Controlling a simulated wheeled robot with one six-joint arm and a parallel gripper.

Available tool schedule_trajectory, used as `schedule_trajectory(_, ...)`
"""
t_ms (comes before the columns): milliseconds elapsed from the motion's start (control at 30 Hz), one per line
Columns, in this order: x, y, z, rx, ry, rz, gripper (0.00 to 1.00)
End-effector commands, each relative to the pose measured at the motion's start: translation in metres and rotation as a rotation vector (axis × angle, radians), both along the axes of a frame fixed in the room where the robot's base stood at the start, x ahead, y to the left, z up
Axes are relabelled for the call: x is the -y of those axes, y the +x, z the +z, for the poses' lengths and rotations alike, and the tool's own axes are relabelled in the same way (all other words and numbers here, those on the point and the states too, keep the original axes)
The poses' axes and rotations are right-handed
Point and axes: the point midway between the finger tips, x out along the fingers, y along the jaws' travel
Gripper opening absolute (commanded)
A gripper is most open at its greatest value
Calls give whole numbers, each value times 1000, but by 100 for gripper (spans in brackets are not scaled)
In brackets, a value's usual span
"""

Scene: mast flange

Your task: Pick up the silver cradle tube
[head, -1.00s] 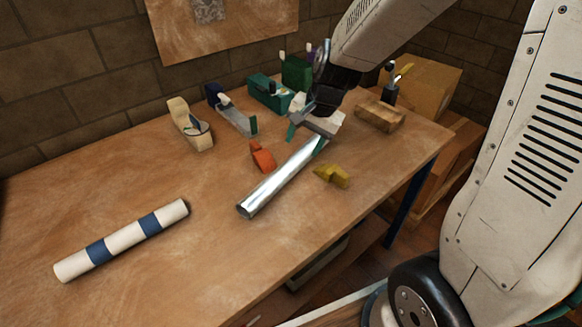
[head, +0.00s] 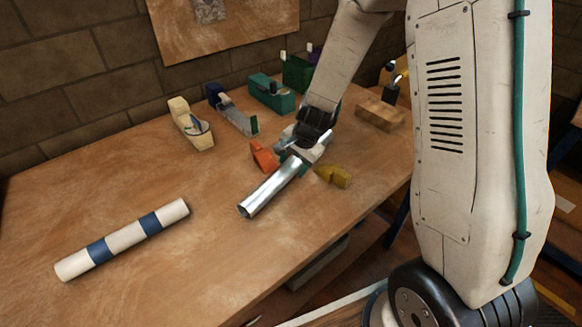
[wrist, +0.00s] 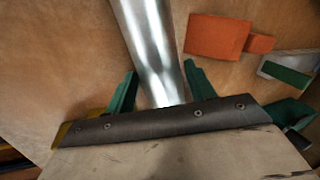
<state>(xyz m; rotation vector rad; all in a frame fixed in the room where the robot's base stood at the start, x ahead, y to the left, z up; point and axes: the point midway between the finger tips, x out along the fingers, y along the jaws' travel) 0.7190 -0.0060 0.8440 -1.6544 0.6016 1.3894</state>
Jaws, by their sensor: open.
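The silver tube (head: 272,190) lies on the wooden bench, running from front left to back right in the head view. In the wrist view the silver tube (wrist: 150,45) runs between the two green fingers of my gripper (wrist: 160,88). The fingers are open, one on each side of the tube, with a gap visible on both sides. Whether the fingertips are down at the tube's height is hard to tell.
An orange block (head: 263,156) lies close left of the tube, and a yellow block (head: 333,175) close right. A white-and-blue striped tube (head: 125,238) lies at the front left. Planes and a green box (head: 270,93) stand behind. The middle left of the bench (head: 110,200) is clear.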

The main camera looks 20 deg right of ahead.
Motion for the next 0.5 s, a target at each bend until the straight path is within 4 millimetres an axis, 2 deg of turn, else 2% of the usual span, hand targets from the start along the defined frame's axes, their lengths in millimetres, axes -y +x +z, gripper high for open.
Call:
schedule_trajectory(233, 0, 1, -1, 1, 0, -1, 54)
schedule_trajectory(400, 0, 1, -1, 1, 0, -1, 10)
schedule_trajectory(500, 0, 1, -1, 1, 0, 0, 10)
